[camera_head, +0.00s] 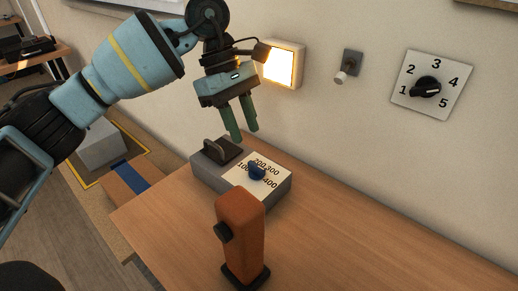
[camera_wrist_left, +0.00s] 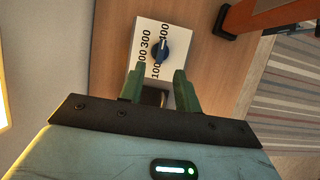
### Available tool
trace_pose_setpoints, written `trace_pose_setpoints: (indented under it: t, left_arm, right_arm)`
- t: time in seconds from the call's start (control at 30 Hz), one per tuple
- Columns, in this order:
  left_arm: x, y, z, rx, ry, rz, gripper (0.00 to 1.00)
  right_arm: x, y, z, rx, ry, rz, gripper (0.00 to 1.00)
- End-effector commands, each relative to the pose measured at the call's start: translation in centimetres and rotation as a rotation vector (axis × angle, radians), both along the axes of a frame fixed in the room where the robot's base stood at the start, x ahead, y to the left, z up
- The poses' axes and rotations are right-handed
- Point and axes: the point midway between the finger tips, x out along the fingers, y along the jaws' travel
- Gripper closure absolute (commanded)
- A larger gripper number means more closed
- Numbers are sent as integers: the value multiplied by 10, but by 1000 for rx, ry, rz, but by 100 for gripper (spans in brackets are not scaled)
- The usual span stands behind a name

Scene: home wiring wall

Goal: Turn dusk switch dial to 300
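The dusk switch is a grey box (camera_head: 213,179) on the wooden table, with a white face marked 100, 200, 300 and 400. Which number the dial points to is hard to tell. My left gripper (camera_head: 243,137) is above the back of the box, fingers pointing down, apart and empty, not touching the dial. The left wrist view shows the two green fingers (camera_wrist_left: 157,82) with a gap between them. My right gripper is not in view.
An orange post (camera_head: 240,235) with a black knob stands on the table (camera_head: 350,235) in front of the box. A dark handle (camera_head: 222,150) rises from the box. The wall holds a lit panel (camera_head: 283,64), a small switch (camera_head: 347,66) and a 1-to-5 dial plate (camera_head: 450,71). The table's right is clear.

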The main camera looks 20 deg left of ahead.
Motion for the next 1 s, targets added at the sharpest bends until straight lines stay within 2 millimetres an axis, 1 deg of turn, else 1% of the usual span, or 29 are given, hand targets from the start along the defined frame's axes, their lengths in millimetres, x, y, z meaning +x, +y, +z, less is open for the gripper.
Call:
trace_pose_setpoints:
  t: [0.17,0.4,0.6,0.8,1.0]
  left_arm:
    - [-2,-3,-9,2,2,-1,67]
    - [-6,-15,-42,2,3,0,67]
    - [-9,-24,-64,1,2,0,67]
    - [-10,-28,-72,1,0,0,67]
    - [-10,-28,-72,0,0,0,67]
  right_arm:
    - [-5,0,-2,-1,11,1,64]
    - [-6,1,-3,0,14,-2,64]
    - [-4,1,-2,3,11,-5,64]
    - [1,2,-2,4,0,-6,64]
    - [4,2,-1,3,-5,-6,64]
